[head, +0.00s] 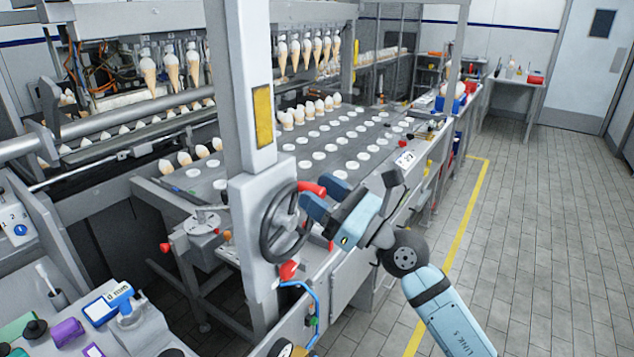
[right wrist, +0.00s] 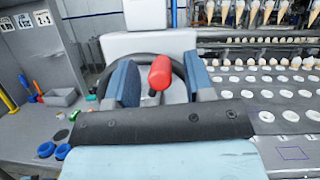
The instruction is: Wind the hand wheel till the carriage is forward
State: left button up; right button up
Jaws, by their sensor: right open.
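The black hand wheel (head: 286,223) is mounted on the side of a light grey column, and its red handle (head: 312,188) is near the top of the rim. My right gripper (head: 318,206) is at the wheel's upper right, close to the handle. In the right wrist view its two blue fingers (right wrist: 160,82) are apart, with the red handle (right wrist: 161,76) between them and part of the wheel rim (right wrist: 147,62) behind. I see no clear grip on the handle. Cones hang in rows from the machine's upper frame (head: 190,20); I cannot tell which part is the carriage. My left gripper is out of view.
A plate (head: 205,185) with rows of white discs and several cones lies behind the column. A red lever (head: 288,270) sits below the wheel, and a small crank disc (head: 202,222) to its left. The tiled floor (head: 540,230) at right is clear.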

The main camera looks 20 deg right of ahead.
jog(key=shift+w+a+r, duration=0.15)
jog(key=shift+w+a, duration=0.1)
jog(key=shift+w, duration=0.1)
jog(key=shift+c, duration=0.2)
grip_shut()
jog(key=shift+s+a+n+g+y+b, duration=0.2)
jog(key=shift+n+y+b, duration=0.1)
jog(key=shift+n, duration=0.3)
jog(key=shift+s+a+n+g+y+b, duration=0.1)
jog(key=shift+n+g+y+b, duration=0.15)
jog(key=shift+n, duration=0.35)
jog(key=n, duration=0.1)
jog(key=a+n+g+b, duration=0.1)
jog(key=s+n+y, duration=0.1)
jog(key=shift+a+r+n+g+b, duration=0.15)
jog(key=shift+a+n+g+b, duration=0.15)
jog(key=shift+n+g, duration=0.1)
